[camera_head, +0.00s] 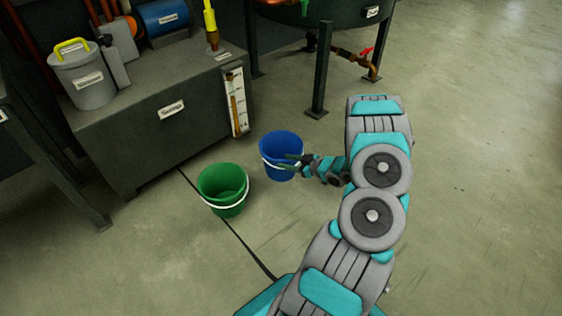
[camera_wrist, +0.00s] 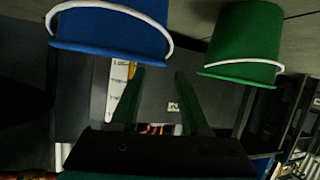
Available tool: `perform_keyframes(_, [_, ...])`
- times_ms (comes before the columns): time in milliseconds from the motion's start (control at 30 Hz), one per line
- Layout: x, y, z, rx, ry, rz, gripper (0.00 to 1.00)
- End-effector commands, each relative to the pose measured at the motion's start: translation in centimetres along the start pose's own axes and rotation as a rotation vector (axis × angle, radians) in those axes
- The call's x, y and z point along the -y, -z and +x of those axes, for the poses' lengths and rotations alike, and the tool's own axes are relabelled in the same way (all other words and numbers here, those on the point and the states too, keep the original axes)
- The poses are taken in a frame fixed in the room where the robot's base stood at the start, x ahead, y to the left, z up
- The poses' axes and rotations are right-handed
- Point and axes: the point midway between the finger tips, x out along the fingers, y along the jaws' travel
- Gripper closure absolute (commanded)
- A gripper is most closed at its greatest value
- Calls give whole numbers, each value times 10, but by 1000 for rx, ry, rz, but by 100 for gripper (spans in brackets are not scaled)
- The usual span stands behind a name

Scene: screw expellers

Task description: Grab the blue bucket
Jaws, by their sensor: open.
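The blue bucket (camera_head: 281,157) stands upright on the floor, a white handle hanging along its side. My gripper (camera_head: 290,160) reaches in from the right, its fingers overlapping the bucket's right upper side in the head view. The wrist view is upside down; the blue bucket (camera_wrist: 108,28) fills its upper left, with its rim close to the fingertips. My open gripper (camera_wrist: 158,74) shows two dark green fingers with nothing between them. The fingertips appear a little above the rim level; I cannot tell whether they touch the bucket.
A green bucket (camera_head: 223,189) with a white handle stands left of the blue one and also shows in the wrist view (camera_wrist: 245,42). A dark machine cabinet (camera_head: 150,135) stands behind them. A dark tank on legs (camera_head: 320,70) is at the back. The floor (camera_head: 475,190) to the right is clear.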

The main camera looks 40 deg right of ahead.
Motion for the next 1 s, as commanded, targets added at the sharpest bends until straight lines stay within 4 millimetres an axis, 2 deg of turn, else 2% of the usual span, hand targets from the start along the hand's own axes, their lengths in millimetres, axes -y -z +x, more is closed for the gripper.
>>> perform_keyframes(33, [1,0,10,0,2,-1,54])
perform_keyframes(133, [0,0,23,1,2,-2,54])
perform_keyframes(467, [0,0,44,1,1,-2,54])
perform_keyframes(800, [0,0,90,2,0,-3,54])
perform_keyframes(1000, [-1,0,92,3,-2,-2,54])
